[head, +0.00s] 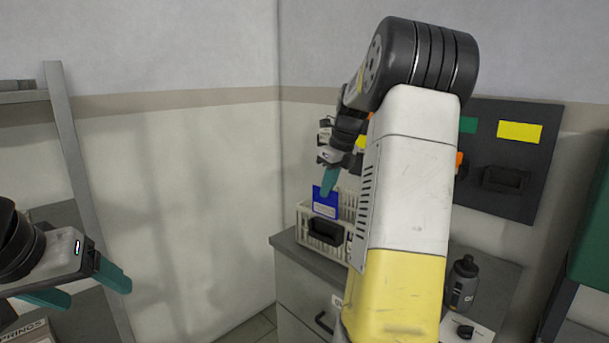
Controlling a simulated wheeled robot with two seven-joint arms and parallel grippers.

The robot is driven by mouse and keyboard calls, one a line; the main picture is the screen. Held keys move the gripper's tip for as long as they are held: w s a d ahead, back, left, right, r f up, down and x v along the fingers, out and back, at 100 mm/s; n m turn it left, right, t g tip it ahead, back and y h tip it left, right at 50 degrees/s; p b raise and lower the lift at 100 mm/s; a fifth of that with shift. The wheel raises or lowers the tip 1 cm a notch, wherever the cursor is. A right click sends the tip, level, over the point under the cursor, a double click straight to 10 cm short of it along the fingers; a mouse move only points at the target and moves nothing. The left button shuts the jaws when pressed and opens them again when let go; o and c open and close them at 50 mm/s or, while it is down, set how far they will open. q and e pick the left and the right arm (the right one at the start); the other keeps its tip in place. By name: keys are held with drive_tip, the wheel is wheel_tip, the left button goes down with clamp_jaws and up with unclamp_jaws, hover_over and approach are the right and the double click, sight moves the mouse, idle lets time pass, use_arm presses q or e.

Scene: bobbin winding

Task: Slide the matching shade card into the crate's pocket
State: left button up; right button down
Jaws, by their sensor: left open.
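The blue shade card (325,204), with a pale label low on its face, stands roughly upright at the front of the pale crate (303,222). My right gripper (328,190) is above the crate, pointing down, with a teal finger over the card's top edge. It appears shut on the card; its other finger is hidden. A black pocket (326,232) is on the crate's front wall, just below the card. I cannot tell whether the card's lower edge is inside it. My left gripper (100,295) is open and empty at the lower left, far from the crate.
The crate stands on a grey cabinet (293,249) near the wall corner. A dark board (515,155) behind has a yellow patch (519,132), a green patch (467,125) and a black holder (503,180). A dark bottle (463,283) stands right of my arm, which hides the cabinet's middle.

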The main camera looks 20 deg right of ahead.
sight(327, 209)
drive_tip(key=shift+f, duration=0.35)
drive_tip(key=shift+f, duration=0.1)
drive_tip(key=shift+f, duration=2.9)
drive_tip(key=shift+f, duration=0.4)
drive_tip(key=c, duration=1.5)
unclamp_jaws()
drive_tip(key=shift+c, duration=0.2)
drive_tip(key=shift+v, duration=3.9)
